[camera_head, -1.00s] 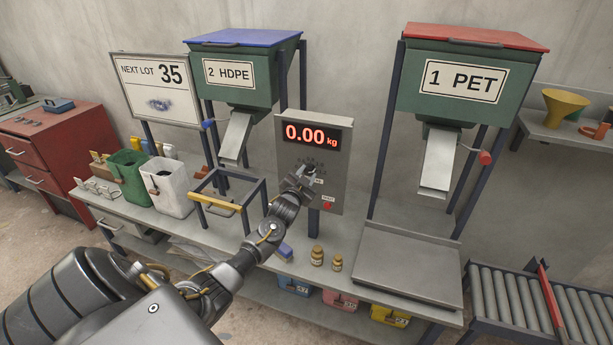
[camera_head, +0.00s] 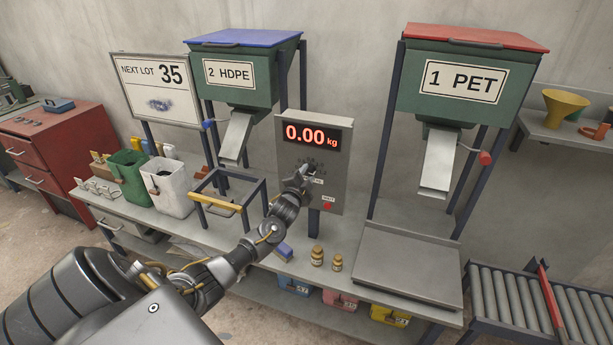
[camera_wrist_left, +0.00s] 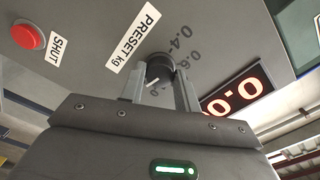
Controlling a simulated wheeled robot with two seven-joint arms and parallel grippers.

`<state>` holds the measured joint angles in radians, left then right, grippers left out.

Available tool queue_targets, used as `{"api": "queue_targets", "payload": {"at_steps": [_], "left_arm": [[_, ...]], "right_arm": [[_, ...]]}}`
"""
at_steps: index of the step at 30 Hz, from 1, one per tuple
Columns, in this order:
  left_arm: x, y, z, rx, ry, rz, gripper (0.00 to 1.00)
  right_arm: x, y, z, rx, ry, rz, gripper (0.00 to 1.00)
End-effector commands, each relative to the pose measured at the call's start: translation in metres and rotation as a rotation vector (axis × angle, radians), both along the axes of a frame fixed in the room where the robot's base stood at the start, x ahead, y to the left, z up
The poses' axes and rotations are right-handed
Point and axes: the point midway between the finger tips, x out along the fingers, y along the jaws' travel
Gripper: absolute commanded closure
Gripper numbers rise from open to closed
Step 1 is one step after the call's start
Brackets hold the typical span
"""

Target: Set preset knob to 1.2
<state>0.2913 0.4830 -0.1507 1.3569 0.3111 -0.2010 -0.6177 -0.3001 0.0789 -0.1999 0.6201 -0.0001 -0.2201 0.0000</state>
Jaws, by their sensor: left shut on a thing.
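The preset knob (camera_wrist_left: 158,70) is a dark round knob with a white pointer line, on the grey control panel (camera_head: 340,190). My left gripper (camera_wrist_left: 160,88) is shut on the knob, one finger on each side of it. In the head view my left gripper (camera_head: 303,176) covers most of the knob. Scale marks such as 0.4 and 0.6 show beside the knob in the wrist view; the marks behind the fingers are partly hidden, so I cannot read the knob's setting. The display (camera_head: 313,137) reads 0.00 kg. My right gripper is not in view.
A red button (camera_wrist_left: 27,37) labelled SHUT sits on the same panel. A yellow-barred frame (camera_head: 217,202) stands left of my forearm. The steel platform (camera_head: 408,262) at the right is bare.

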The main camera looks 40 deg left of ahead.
Motion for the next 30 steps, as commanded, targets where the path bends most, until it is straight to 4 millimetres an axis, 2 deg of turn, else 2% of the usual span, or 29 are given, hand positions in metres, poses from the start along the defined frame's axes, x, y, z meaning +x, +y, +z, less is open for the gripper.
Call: {"api": "queue_targets", "payload": {"at_steps": [10, 11, 15, 25, 30], "left_arm": [[0.000, 0.000, -0.001, 0.003, 0.003, 0.000, 0.91], [0.000, 0.000, -0.001, 0.003, 0.003, 0.000, 0.64], [0.000, 0.000, -0.001, 0.002, 0.003, -0.001, 0.46], [-0.002, -0.001, -0.001, 0.003, 0.001, -0.001, 0.46], [-0.021, -0.008, -0.003, 0.003, 0.001, -0.001, 0.46]], "right_arm": [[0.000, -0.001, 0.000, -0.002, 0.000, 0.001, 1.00], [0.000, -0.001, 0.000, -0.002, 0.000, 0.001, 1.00], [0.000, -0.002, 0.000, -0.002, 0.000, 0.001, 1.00], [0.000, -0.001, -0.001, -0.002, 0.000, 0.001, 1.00], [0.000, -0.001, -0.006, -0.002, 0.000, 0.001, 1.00]]}}
